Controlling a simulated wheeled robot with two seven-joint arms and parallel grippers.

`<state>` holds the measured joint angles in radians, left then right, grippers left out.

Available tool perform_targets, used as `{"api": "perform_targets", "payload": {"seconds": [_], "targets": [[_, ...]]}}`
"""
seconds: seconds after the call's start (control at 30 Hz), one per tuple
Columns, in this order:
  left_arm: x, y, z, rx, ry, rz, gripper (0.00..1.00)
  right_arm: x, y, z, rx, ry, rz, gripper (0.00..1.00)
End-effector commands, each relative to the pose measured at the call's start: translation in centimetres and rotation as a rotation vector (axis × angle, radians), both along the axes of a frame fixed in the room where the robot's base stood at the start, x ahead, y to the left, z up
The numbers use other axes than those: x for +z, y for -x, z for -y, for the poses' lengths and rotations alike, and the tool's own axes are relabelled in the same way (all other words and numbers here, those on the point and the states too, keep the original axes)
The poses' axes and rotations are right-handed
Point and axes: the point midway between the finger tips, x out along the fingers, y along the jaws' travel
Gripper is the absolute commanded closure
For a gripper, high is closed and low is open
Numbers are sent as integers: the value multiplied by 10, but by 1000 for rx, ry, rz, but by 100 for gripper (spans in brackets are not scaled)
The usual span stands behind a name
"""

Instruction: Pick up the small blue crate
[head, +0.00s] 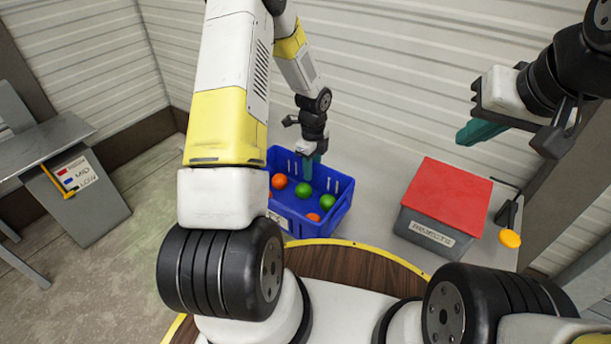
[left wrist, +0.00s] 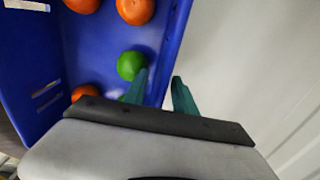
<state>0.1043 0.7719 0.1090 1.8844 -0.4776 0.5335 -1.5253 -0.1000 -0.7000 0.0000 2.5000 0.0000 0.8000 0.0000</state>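The small blue crate (head: 331,212) stands on the grey surface in the head view, with orange and green balls inside. It fills the left of the left wrist view (left wrist: 97,65). My left gripper (head: 310,168) points down at the crate's far wall. In the left wrist view its teal fingers (left wrist: 161,85) are spread apart, one inside the crate by a green ball (left wrist: 131,65) and one outside, with the wall between them. I see no firm grip on the wall. My right gripper (head: 481,132) hangs high at the upper right, away from the crate; its finger gap is unclear.
A grey box with a red top and a "REJECTS" label (head: 432,233) stands right of the crate. A yellow-orange disc (head: 510,238) on a black bracket is beside it. A grey desk (head: 45,145) is at the left. A ribbed wall (head: 400,90) rises behind the crate.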

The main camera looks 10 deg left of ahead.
Motion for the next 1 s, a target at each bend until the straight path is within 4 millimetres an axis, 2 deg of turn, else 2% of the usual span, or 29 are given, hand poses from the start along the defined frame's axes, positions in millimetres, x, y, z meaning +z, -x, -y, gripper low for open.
{"api": "perform_targets", "payload": {"seconds": [0.1, 0.27, 0.3, 1.0], "targets": [[0, 0, 0, 0, 0, 0, 67, 0, 0, 0, 0, 0, 0, 100], [0, 0, 0, 0, 0, 0, 99, 0, 0, 0, 0, 0, 0, 100], [1, 0, 0, 0, 0, 0, 100, 0, 0, 0, 0, 0, 0, 100], [1, 0, 0, 0, 0, 0, 100, 0, 0, 0, 0, 0, 0, 100]]}}
